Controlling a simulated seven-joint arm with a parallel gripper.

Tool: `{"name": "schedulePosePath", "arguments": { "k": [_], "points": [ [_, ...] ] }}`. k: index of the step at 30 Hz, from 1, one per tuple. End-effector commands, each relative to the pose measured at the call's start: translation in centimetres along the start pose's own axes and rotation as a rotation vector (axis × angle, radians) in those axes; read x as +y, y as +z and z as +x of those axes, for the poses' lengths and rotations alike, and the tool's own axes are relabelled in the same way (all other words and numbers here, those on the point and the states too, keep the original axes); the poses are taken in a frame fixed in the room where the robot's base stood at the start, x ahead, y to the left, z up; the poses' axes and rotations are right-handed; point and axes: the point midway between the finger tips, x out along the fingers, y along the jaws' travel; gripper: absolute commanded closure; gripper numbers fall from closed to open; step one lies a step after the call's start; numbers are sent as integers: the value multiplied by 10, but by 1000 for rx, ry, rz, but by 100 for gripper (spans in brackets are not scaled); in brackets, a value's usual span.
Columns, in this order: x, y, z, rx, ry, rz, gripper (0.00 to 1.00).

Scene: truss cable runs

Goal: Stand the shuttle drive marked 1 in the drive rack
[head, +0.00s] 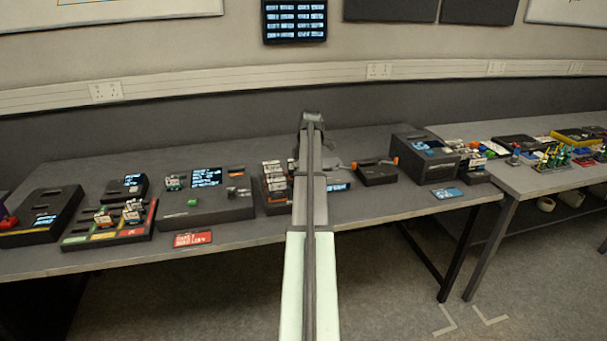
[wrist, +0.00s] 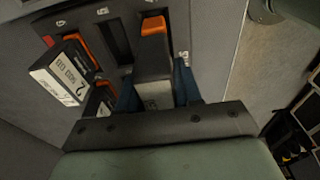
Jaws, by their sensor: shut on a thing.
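In the wrist view my gripper (wrist: 157,92) is shut on a dark grey drive (wrist: 154,62) with an orange end, held between bluish finger pads. Its mark is turned away or too dark to read, so I cannot confirm the 1. The drive lies over a dark rack (wrist: 115,40) with numbered slots; I cannot tell how far it is in a slot. A drive with a white label marked 2 (wrist: 62,80) stands to the left. In the head view my arm hides the gripper tips and the held drive. A rack with white-labelled drives (head: 273,173) shows just left of my arm.
An empty slot (wrist: 115,38) lies left of the held drive. In the head view, a console (head: 205,208), a coloured tray (head: 105,234) and a dark unit (head: 40,218) stand to the left. A box with a screen (head: 424,152) and a low dark box (head: 375,174) stand to the right.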

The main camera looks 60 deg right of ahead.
Motion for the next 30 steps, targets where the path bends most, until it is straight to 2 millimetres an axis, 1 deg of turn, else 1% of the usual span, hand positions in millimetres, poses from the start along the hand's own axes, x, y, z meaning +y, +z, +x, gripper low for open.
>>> {"name": "schedulePosePath", "arguments": {
  "k": [22,30],
  "points": [
    [0,0,2,0,0,0,100],
    [0,1,6,0,0,0,100]
  ]
}}
